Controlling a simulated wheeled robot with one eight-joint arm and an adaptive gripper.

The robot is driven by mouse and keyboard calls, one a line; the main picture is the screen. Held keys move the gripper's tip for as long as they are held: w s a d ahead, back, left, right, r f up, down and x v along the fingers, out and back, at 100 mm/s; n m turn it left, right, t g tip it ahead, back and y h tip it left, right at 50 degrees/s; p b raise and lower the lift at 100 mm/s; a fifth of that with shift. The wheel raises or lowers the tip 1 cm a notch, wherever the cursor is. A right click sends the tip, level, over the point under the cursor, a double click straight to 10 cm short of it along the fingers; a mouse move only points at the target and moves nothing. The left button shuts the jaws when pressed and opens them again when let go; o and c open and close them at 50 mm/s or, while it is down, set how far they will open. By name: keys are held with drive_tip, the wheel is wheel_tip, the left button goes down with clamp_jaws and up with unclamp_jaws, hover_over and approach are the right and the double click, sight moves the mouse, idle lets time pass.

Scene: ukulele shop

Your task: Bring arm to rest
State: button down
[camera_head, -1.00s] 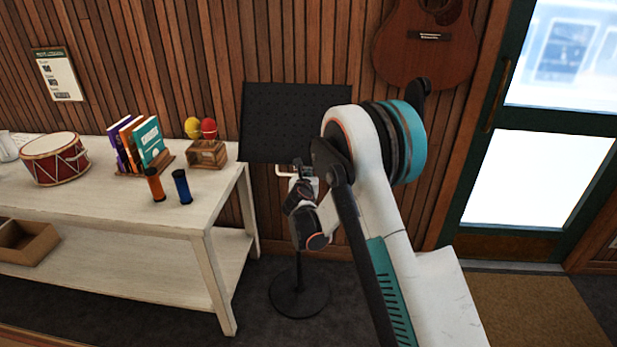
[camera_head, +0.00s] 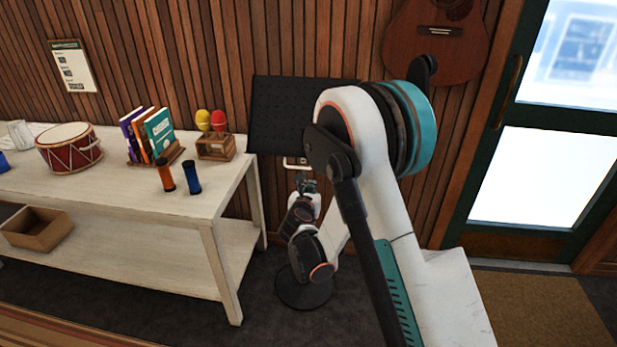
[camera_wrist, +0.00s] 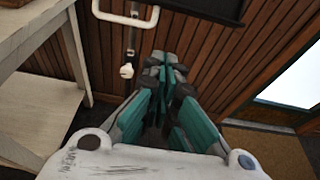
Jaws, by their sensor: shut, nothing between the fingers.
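My gripper (camera_wrist: 166,68) shows in the wrist view with its teal and grey fingers together, shut and empty. It points toward the wood-slat wall, to the right of the white table. In the head view my arm is folded in the middle right, with its wrist low in front of the black music stand (camera_head: 290,112). The fingertips are hard to make out there, hidden or very small behind the wrist. The stand's pole (camera_wrist: 131,40) shows close to the left of the fingers in the wrist view.
The white table (camera_head: 120,195) at left holds a red drum (camera_head: 70,150), books (camera_head: 148,135), maracas in a wooden holder (camera_head: 215,147) and two small shakers (camera_head: 191,178). A guitar (camera_head: 435,40) hangs on the wall. A glass door (camera_head: 545,175) and a mat (camera_head: 535,310) are at right.

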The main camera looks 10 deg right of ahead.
drive_tip(key=s+d+r+m+g+y, duration=0.15)
drive_tip(key=s+d+r+m, duration=0.25)
drive_tip(key=s+r+m, duration=0.4)
drive_tip(key=s+d+r+m+g+h, duration=0.1)
drive_tip(key=s+d+r+m+g, duration=0.25)
drive_tip(key=s+r+m, duration=0.5)
drive_tip(key=s+a+m+g+y, duration=0.1)
drive_tip(key=s+m+y, duration=0.3)
drive_tip(key=s+m, duration=1.2)
drive_tip(key=s+g, duration=0.1)
drive_tip(key=s, duration=0.8)
drive_tip(key=shift+s+a+f, duration=0.2)
drive_tip(key=shift+s+a, duration=0.1)
drive_tip(key=shift+s, duration=0.05)
idle(0.4)
